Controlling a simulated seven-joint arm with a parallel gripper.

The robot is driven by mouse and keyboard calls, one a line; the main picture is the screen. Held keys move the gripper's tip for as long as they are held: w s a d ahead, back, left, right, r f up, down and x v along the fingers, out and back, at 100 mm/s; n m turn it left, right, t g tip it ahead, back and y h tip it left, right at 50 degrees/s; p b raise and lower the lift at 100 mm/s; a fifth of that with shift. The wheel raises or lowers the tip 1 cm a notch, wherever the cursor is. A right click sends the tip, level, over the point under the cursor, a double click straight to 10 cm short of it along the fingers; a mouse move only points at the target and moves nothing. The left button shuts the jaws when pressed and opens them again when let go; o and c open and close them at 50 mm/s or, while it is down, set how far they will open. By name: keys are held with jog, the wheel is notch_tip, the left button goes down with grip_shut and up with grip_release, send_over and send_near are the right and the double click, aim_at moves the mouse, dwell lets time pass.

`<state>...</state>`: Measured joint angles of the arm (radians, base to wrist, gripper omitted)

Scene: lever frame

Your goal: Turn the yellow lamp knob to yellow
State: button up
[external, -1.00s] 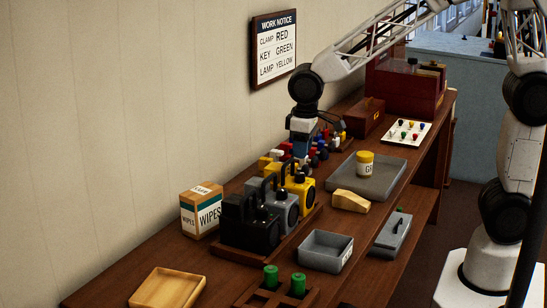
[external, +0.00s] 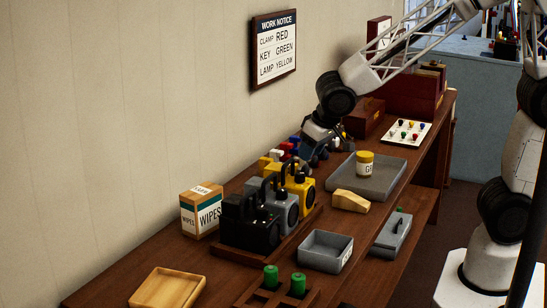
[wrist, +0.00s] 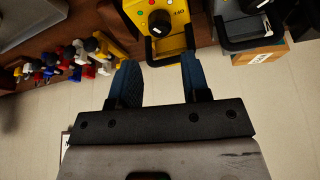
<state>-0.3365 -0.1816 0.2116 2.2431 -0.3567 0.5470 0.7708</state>
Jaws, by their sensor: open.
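The yellow lamp (external: 299,188) stands upright at the far end of a row with a grey and a black lamp. In the wrist view the yellow lamp (wrist: 178,42) shows its top, with a dark knob (wrist: 160,23), coloured dots around it and a black handle. The knob's exact setting is too small to tell. My gripper (wrist: 160,62) is open and empty, its two blue fingers spread on either side of the handle's end in the picture. I cannot tell whether they touch it.
Several coloured clamps or keys (wrist: 72,58) stand beside the lamp along the wall. The grey lamp (external: 279,206) is close on the other side. A wipes box (external: 201,212) stands near the wall. The work notice (external: 274,48) reads lamp yellow. A grey tray (external: 385,185) lies to the right.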

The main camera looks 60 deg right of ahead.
aim_at(301, 173)
jog(key=shift+f, duration=0.1)
jog(key=shift+x, duration=3.8)
jog(key=c, duration=0.6)
jog(key=shift+c, duration=0.2)
